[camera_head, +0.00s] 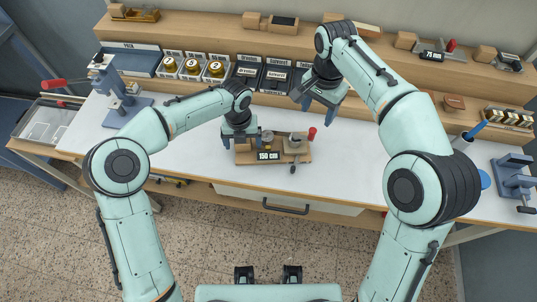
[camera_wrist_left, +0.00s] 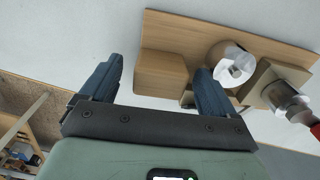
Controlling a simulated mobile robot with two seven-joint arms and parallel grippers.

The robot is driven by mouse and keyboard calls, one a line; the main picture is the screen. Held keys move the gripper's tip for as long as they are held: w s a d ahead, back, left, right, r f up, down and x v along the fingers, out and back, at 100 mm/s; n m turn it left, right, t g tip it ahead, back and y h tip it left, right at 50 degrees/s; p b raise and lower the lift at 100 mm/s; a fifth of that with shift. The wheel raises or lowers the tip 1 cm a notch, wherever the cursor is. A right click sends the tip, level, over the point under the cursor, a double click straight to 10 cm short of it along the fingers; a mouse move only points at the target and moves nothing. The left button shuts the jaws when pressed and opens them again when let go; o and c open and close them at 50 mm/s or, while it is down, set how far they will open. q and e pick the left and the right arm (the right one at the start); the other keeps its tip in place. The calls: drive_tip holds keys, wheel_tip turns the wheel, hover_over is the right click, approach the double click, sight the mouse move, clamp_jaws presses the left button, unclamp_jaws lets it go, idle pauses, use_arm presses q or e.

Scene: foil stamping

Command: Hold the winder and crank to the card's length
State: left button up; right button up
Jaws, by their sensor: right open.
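The winder (camera_head: 244,159) is a wooden base on the white table, with a brass-and-white spool, a grey metal part and a red knob (camera_head: 312,133) at its right end. A dark card (camera_head: 268,155) reading "150 cm" is at its front. My left gripper (camera_head: 240,143) is at the winder's left end. In the left wrist view its open fingers (camera_wrist_left: 158,68) are on either side of a wooden block (camera_wrist_left: 160,76) of the winder, with gaps visible; contact is not seen. My right gripper (camera_head: 318,106) is open and empty, above the table behind the winder's right end.
Behind are a wooden shelf with gold foil rolls (camera_head: 193,66) and black trays (camera_head: 274,76). A blue press (camera_head: 121,100) stands at left, another blue tool (camera_head: 514,178) at right.

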use_arm(q)
drive_tip(key=shift+r, duration=0.1)
wheel_tip(320, 180, up, 12)
idle(0.4)
